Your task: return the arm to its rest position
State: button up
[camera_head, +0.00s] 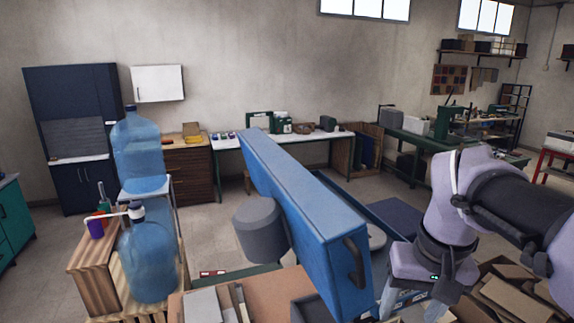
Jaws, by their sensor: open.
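My arm comes in from the right side. A black link leads to a lavender joint, and the wrist hangs down from it. My gripper (412,302) hangs below the wrist at the lower right, pointing down. It is open, with its two fingers apart and nothing seen between them. The lower tips are close to the bottom edge of the picture and are hard to make out. My gripper shows to the right of a long blue housing (300,205).
The blue housing carries a grey drum (260,229) and a dark handle. A wooden crate (500,265) of cardboard pieces lies under my arm. Large blue water bottles (150,262) stand at left. A white table (230,143) and green bench (405,134) line the back. Some floor between is clear.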

jog(key=s+a+f+m+t+b, duration=0.1)
jog(key=s+a+f+b, duration=0.2)
jog(key=f+b, duration=0.4)
jog(key=s+a+f+t+y+b, duration=0.1)
jog(key=s+a+f+b, duration=0.2)
jog(key=f, duration=1)
jog(key=s+a+f+m+t+b, duration=0.1)
jog(key=s+a+f+t+b, duration=0.1)
jog(key=s+f+b, duration=0.5)
notch_tip(320, 180, down, 3)
jog(key=a+b, duration=0.1)
jog(key=b, duration=0.5)
jog(key=shift+a+f+m+y, duration=0.2)
jog(key=shift+a+m+y, duration=0.1)
jog(key=shift+y, duration=0.1)
jog(key=shift+s+b, duration=0.1)
jog(key=shift+b, duration=0.2)
